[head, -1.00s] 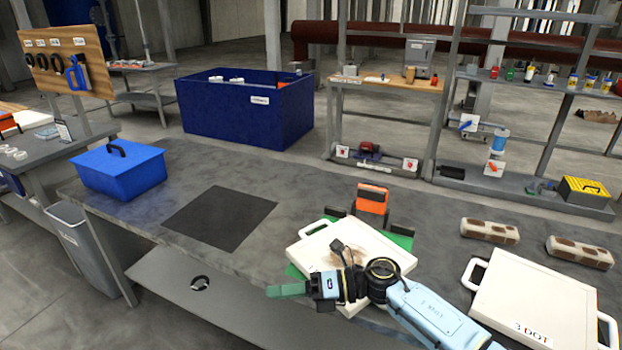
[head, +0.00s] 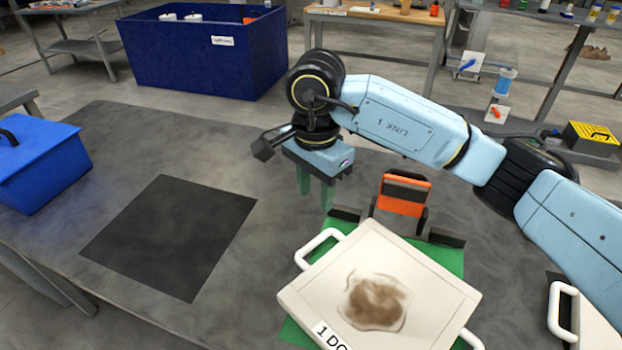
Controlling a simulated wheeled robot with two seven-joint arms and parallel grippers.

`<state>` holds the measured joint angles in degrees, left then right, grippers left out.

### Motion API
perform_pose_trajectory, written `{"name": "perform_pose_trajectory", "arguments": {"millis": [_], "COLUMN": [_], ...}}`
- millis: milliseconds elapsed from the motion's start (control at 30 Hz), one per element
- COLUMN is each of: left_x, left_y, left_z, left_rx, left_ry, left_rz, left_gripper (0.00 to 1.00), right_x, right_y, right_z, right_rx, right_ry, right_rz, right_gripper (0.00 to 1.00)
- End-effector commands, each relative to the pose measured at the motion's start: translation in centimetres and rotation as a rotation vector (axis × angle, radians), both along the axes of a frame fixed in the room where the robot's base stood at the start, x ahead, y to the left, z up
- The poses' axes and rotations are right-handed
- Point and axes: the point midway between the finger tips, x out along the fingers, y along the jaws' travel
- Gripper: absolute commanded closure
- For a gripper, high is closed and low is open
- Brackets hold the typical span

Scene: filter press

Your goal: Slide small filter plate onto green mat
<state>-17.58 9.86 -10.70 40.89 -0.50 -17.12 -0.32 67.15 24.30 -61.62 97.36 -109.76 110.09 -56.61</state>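The white filter plate (head: 350,265), with side handles, a brown stain and a partly cut-off label starting "1 DO", lies over the green mat (head: 445,261). Green shows past its back and front-left edges; the plate hides most of the mat. My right gripper (head: 316,200) points down just behind the plate's left handle (head: 318,246). Its two greenish fingers look apart with nothing between them. I cannot tell how high they are above the table. My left gripper is out of view.
An orange and black block (head: 403,195) stands behind the plate, between dark low stops. A dark square (head: 170,235) lies flat on the table at left, beside a blue box (head: 35,165). Another white plate (head: 590,325) is partly visible at the right edge, below my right arm.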

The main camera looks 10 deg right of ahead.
Motion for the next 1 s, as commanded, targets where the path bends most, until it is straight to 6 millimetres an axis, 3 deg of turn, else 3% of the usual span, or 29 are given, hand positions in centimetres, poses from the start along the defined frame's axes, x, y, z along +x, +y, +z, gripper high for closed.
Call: {"name": "perform_pose_trajectory", "arguments": {"millis": [233,367,800,1000], "left_x": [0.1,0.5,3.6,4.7], "left_y": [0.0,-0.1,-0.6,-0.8], "left_z": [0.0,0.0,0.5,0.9], "left_rx": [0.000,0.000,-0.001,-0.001], "left_ry": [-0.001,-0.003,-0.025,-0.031], "left_rz": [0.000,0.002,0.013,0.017], "left_gripper": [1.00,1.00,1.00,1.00], "right_x": [0.0,-0.1,-0.1,-0.1], "right_y": [0.0,0.1,0.1,0.1], "right_z": [-0.3,-1.6,-10.0,-12.5], "right_rx": [0.004,0.004,0.005,0.006], "right_ry": [0.003,0.006,0.007,0.004], "right_rz": [-0.002,-0.003,-0.004,-0.004], "right_gripper": [0.60,0.60,0.60,0.60]}}
